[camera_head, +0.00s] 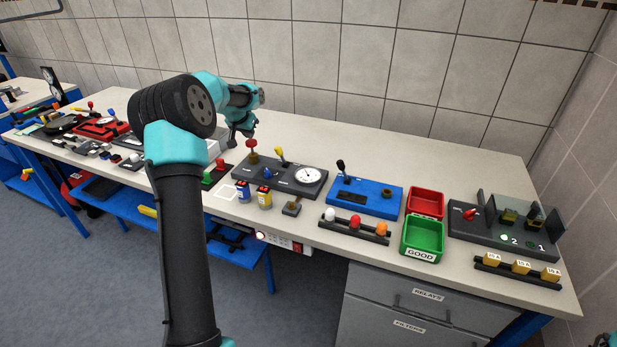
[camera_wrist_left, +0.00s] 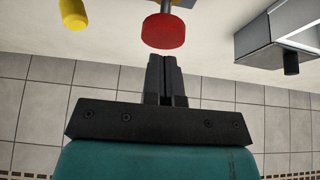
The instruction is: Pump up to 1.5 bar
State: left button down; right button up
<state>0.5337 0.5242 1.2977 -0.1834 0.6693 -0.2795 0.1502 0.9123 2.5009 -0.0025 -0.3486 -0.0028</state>
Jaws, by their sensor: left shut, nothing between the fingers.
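The dark pump unit (camera_head: 280,176) stands on the bench with a round white gauge (camera_head: 308,175), a yellow-handled lever (camera_head: 281,155) and a red knob (camera_head: 251,143) on a brass-coloured base. The gauge reading is too small to tell. My left gripper (camera_head: 247,131) is just above the red knob, its fingers shut and empty. In the left wrist view the closed fingertips (camera_wrist_left: 164,60) point at the red knob (camera_wrist_left: 163,30), with a small gap showing in the picture; contact cannot be told. The yellow handle (camera_wrist_left: 73,14) is off to one side. My right gripper is not in view.
A blue unit with a black lever (camera_head: 364,196), red and green bins (camera_head: 423,236) and a dark station (camera_head: 505,226) stand to the right. Blue and yellow canisters (camera_head: 264,198) sit in front of the pump. The bench behind is clear up to the tiled wall.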

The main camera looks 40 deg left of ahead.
pick_arm(q)
jog(key=shift+f, duration=0.8)
dwell(0.6)
jog(key=shift+r, duration=0.2)
dwell(0.6)
jog(key=shift+r, duration=3)
